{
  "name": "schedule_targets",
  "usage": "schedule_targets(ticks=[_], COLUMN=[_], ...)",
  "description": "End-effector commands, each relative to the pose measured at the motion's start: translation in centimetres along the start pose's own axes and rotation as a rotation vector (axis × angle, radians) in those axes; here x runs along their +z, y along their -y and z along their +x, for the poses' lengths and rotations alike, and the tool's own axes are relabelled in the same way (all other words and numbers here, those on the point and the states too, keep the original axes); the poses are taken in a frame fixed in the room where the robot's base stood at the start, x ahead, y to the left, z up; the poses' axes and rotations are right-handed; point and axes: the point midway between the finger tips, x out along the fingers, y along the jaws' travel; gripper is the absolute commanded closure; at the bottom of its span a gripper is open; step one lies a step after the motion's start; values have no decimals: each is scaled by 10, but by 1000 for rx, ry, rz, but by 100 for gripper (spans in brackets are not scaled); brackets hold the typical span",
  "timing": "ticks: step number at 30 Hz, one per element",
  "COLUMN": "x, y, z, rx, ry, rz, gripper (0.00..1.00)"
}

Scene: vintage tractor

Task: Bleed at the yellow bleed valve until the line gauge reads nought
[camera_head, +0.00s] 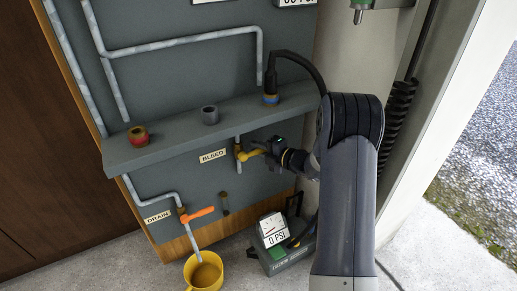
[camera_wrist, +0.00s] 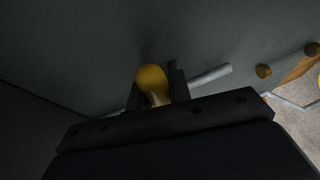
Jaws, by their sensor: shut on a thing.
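The yellow bleed valve (camera_head: 244,155) is on a pipe under the grey shelf, right of the BLEED label (camera_head: 213,156). My gripper (camera_head: 268,149) reaches it from the right and is shut on its yellow handle. In the wrist view the handle's rounded end (camera_wrist: 152,78) sits between the dark fingers (camera_wrist: 157,96); they hide its lower part.
An orange drain valve handle (camera_head: 197,214) is at lower left by the DRAIN label (camera_head: 157,217). A yellow bucket (camera_head: 206,276) stands below its pipe. The shelf (camera_head: 185,128) carries several fittings and a black hose (camera_head: 305,66). A pale column stands behind my arm.

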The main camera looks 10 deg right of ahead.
Motion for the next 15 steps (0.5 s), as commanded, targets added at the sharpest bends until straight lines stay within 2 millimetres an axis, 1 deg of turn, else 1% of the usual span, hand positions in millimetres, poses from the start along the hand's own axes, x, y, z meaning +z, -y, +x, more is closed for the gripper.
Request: schedule_targets(ticks=[8,15], x=[0,0], y=[0,-5], z=[0,-1], rx=[-4,-35], ry=[2,19], rz=[-8,-86], gripper=[100,100])
